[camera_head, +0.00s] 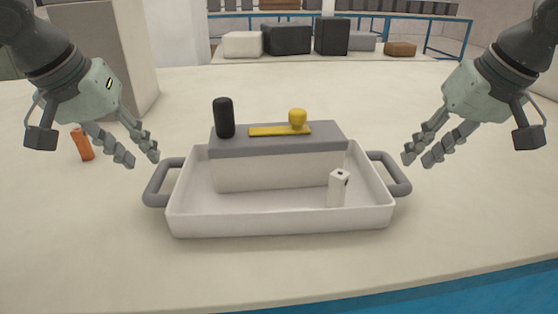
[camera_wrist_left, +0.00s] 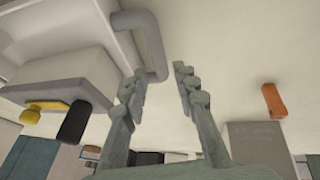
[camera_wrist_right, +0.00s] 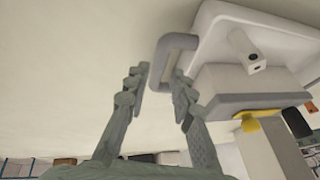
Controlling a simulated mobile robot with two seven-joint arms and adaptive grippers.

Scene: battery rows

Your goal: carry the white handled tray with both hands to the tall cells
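The white tray (camera_head: 280,222) sits on the table in the middle of the head view, with a grey handle at each end. It holds a grey-topped block (camera_head: 278,165), and a small white cell (camera_head: 338,188) stands at its front right. My left gripper (camera_head: 143,161) is open and empty, above and just left of the left handle (camera_head: 160,182); this handle is also in the left wrist view (camera_wrist_left: 146,45). My right gripper (camera_head: 418,160) is open and empty, above and right of the right handle (camera_head: 392,173), which also shows in the right wrist view (camera_wrist_right: 172,55). Neither gripper visibly touches a handle.
On the block stand a black cylinder (camera_head: 223,118) and a yellow bar with a knob (camera_head: 280,130). An orange cylinder (camera_head: 82,144) and a tall grey box (camera_head: 105,55) are at left. Dark and light boxes (camera_head: 287,38) stand behind. The table's front is clear.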

